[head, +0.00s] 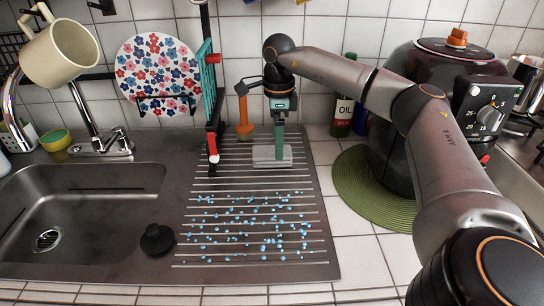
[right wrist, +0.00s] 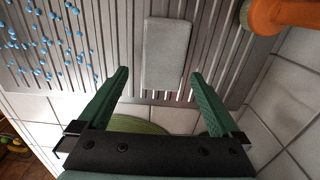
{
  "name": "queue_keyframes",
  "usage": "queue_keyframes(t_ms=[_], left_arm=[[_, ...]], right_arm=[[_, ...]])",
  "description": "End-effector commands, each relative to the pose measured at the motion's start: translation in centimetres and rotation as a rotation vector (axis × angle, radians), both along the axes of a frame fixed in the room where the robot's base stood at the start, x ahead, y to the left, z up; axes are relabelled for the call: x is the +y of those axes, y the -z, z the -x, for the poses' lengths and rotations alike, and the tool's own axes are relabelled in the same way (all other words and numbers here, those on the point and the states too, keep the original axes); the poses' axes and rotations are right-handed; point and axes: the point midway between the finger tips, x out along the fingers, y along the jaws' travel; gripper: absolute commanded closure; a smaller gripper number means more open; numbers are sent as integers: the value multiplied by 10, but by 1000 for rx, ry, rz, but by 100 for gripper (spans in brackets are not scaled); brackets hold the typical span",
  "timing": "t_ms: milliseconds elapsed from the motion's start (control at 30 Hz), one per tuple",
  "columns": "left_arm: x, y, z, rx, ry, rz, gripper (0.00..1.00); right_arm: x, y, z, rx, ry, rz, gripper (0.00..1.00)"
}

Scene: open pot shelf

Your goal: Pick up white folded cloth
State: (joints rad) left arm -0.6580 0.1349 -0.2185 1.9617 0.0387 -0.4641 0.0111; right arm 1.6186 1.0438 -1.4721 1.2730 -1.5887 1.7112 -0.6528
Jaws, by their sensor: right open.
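The white folded cloth (head: 264,161) is a small pale grey-white rectangle lying flat on the ribbed metal drainboard, towards its back. It also shows in the right wrist view (right wrist: 163,50), top centre. My right gripper (head: 279,152) points down over the cloth in the head view. In the right wrist view its two green fingers (right wrist: 160,76) are spread wide with nothing between them, and the cloth lies beyond the fingertips, roughly centred in the gap. In the head view the fingers overlap part of the cloth. My left gripper is not in view.
Blue drops cover the front drainboard (head: 250,262). A red and teal upright (head: 207,85) stands left of the cloth, and an orange object (head: 244,118) stands behind it. An oil bottle (head: 343,112) and dark cooker (head: 400,130) are right; the sink (head: 80,200) is left.

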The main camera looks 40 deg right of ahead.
Motion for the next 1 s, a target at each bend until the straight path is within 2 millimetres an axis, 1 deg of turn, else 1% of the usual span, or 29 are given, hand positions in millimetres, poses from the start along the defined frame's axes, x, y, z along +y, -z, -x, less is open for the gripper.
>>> queue_keyframes(t_ms=[33, 100, 233, 367, 567, 1000], left_arm=[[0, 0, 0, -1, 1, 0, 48], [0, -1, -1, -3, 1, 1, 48], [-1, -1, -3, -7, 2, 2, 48], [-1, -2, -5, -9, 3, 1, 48], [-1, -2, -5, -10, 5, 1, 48], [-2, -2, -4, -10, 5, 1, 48]], right_arm=[[-2, 9, 0, 3, 2, 1, 0], [-5, 20, 0, 3, 2, 1, 0], [-5, 37, 0, 3, 0, 1, 0], [-5, 43, -1, 0, 1, 0, 0], [-5, 43, -1, 0, 1, 0, 1], [-5, 42, -1, 0, 1, 0, 51]])
